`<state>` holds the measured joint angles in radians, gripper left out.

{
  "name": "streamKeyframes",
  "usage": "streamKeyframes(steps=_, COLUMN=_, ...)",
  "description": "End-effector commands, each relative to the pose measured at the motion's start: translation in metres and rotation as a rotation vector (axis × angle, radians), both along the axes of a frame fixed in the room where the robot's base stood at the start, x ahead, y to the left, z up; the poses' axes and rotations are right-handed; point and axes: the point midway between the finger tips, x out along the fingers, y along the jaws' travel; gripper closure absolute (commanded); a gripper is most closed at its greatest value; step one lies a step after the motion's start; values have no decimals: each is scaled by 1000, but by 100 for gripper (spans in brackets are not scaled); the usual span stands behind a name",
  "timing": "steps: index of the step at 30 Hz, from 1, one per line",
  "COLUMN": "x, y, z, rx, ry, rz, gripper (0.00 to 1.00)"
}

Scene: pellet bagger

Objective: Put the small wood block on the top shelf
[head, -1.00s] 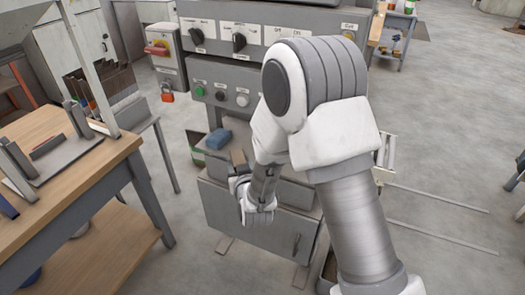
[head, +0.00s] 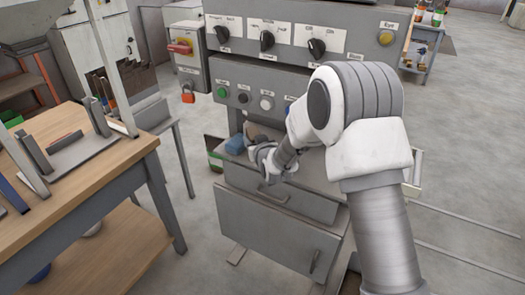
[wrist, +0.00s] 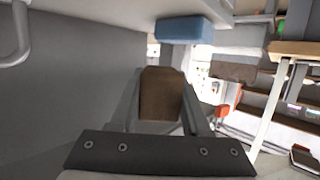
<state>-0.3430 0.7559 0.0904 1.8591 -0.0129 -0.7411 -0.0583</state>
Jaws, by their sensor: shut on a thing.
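My gripper (wrist: 161,105) is closed on a small brown wood block (wrist: 160,92), which sits between the two fingers in the wrist view. In the head view my gripper (head: 262,156) is at the grey machine's open ledge, just right of a blue block (head: 235,145). The held block is hard to make out there, mostly hidden by the gripper and arm. The blue block also shows in the wrist view (wrist: 184,29), beyond the held block and apart from it. I cannot tell which surface is the top shelf.
The machine's control panel (head: 250,92) overhangs the ledge. A drawer (head: 275,195) and a lower grey panel (head: 280,240) are below it. A wooden workbench (head: 85,175) stands at left. Open floor (head: 470,200) lies at right.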

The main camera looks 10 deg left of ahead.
Motion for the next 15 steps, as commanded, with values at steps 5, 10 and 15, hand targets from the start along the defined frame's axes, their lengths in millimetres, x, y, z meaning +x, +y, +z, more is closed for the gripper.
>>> streamKeyframes(steps=5, x=39, y=-15, z=-1, rx=1, ry=-2, rz=-3, gripper=100)
streamKeyframes(steps=10, x=43, y=-16, z=-24, rx=-1, ry=3, rz=1, gripper=100)
streamKeyframes(steps=15, x=43, y=-15, z=-33, rx=0, ry=0, rz=0, gripper=100)
